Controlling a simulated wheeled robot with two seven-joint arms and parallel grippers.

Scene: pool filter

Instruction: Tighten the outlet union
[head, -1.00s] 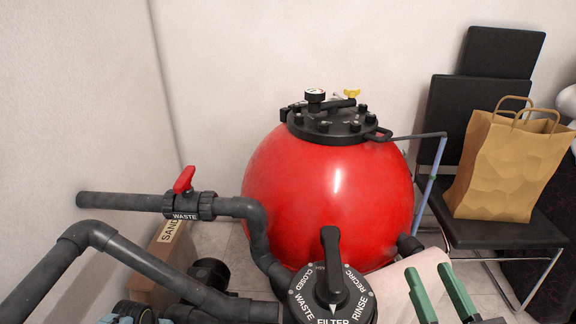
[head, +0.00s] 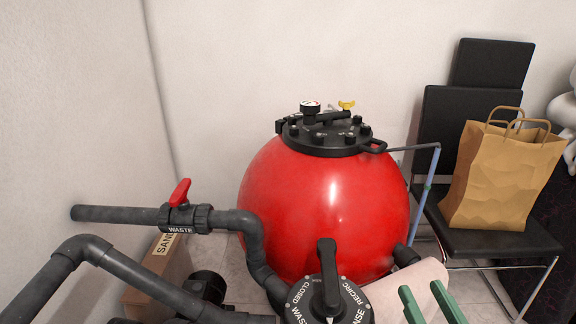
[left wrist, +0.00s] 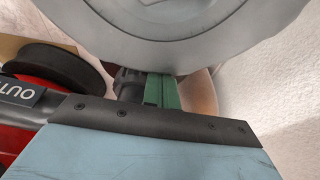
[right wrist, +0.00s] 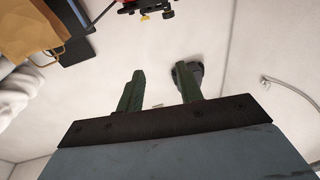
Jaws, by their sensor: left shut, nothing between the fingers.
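The outlet union is not clearly identifiable in the head view. In the left wrist view a dark ribbed pipe fitting (left wrist: 128,84) sits just left of my left gripper (left wrist: 161,88), whose green fingers are together and empty. I cannot tell whether they touch it. The left gripper is out of the head view. My right gripper (head: 428,290) is open and empty at the lower right of the head view, right of the black valve head (head: 328,300). Its two green fingers also show apart in the right wrist view (right wrist: 160,90).
The red tank (head: 320,210) stands behind the valve head. Grey pipes (head: 110,265) and a red-handled waste valve (head: 183,215) fill the left. A chair (head: 490,240) with a paper bag (head: 503,180) stands right. A large grey round surface (left wrist: 170,30) crosses the left wrist view.

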